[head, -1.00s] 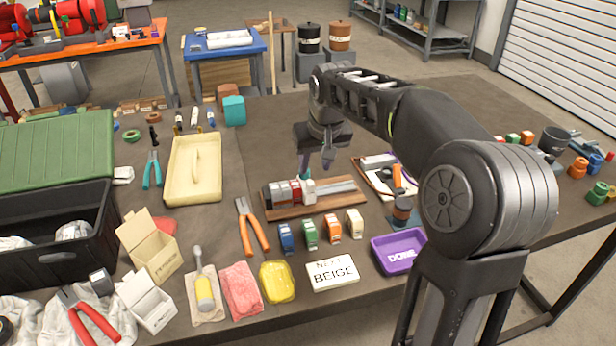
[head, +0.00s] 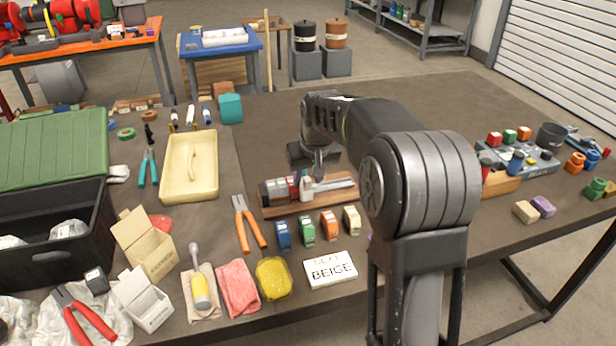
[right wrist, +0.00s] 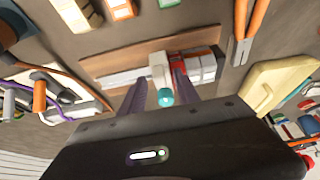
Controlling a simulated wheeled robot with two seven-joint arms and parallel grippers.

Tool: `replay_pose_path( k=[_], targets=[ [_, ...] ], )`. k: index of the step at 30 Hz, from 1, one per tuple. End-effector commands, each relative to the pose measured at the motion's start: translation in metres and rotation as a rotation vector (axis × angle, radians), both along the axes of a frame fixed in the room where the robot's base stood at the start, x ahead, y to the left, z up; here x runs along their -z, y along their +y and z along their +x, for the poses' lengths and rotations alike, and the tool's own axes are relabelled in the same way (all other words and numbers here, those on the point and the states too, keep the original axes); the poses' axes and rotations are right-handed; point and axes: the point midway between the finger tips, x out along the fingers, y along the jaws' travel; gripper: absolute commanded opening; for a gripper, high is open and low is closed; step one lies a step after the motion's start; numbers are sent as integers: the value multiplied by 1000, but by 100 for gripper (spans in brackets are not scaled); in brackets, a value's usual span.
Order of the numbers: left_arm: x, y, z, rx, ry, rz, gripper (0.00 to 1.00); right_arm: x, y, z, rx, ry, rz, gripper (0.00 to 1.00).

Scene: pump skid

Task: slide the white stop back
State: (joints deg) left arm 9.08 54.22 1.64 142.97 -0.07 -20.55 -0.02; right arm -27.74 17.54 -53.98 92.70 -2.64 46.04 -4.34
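The white stop (right wrist: 158,72) stands on the rail of a wooden-based fixture (right wrist: 98,66), with a teal knob (right wrist: 165,97) on its near side in the right wrist view. Red and white blocks (right wrist: 197,65) sit on the rail, right beside it there. In the head view the stop (head: 307,187) is partly hidden by my right gripper (head: 318,172). In the right wrist view my right gripper (right wrist: 160,92) is open, one finger on each side of the teal knob; I cannot tell whether either touches. My left gripper is not in view.
Blue, green, orange and beige blocks (head: 307,229) stand in front of the fixture. Orange-handled pliers (head: 247,224) lie to its left, and a cream tray (head: 188,190) lies beyond them. A "NEXT BEIGE" card (head: 331,269) lies near the front edge. The table behind the fixture is clear.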

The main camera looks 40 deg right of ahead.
Motion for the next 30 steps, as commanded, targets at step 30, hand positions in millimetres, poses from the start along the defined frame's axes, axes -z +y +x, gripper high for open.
replay_pose_path(
  k=[30],
  targets=[
    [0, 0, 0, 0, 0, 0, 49, 0, 0, 0, 0, 0, 0, 0]
  ],
)
